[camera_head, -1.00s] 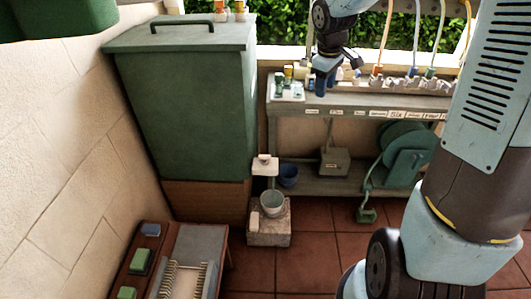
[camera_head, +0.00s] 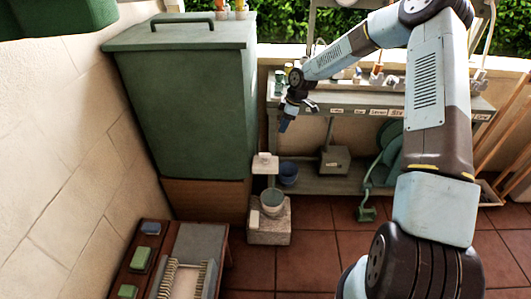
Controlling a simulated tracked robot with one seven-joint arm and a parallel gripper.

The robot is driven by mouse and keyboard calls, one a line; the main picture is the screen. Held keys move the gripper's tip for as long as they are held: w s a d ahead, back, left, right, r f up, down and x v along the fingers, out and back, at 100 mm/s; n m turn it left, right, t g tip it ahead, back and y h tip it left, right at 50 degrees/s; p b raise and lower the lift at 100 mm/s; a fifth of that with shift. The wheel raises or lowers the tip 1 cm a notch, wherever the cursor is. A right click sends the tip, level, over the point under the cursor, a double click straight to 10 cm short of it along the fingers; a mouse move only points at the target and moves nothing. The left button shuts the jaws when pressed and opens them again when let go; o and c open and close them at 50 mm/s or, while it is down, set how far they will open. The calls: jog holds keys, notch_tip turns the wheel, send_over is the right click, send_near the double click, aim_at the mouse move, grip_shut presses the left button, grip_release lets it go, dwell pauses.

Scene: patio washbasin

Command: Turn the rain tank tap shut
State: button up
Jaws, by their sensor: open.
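No tap that I can pick out clearly as the rain tank tap shows. A large dark green lidded box (camera_head: 195,100) stands on a brown base at the left. A rounded green body (camera_head: 55,18) is cut off at the top left corner. A pale block-topped fitting (camera_head: 264,161) stands above a small grey bucket (camera_head: 272,199) on a stone block, right of the box's base. My gripper (camera_head: 285,124) points down in front of the bench's left end, above and right of that fitting, apart from it. Its jaws are open, small in view, with nothing seen between them.
A grey bench (camera_head: 350,107) with labels and small fittings runs along the back. Below it are a blue pot (camera_head: 288,173), a grey box (camera_head: 334,159) and a green hose reel (camera_head: 388,145). A brown rack (camera_head: 150,258) stands at front left. Tiled floor is clear in the middle.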

jog(key=y, duration=0.1)
send_near(265, 156)
jog(key=shift+n, duration=0.4)
jog(key=x, duration=0.5)
jog(key=w+x, duration=0.1)
jog(key=x, duration=0.2)
jog(key=shift+a, duration=0.1)
jog(key=shift+c, duration=0.2)
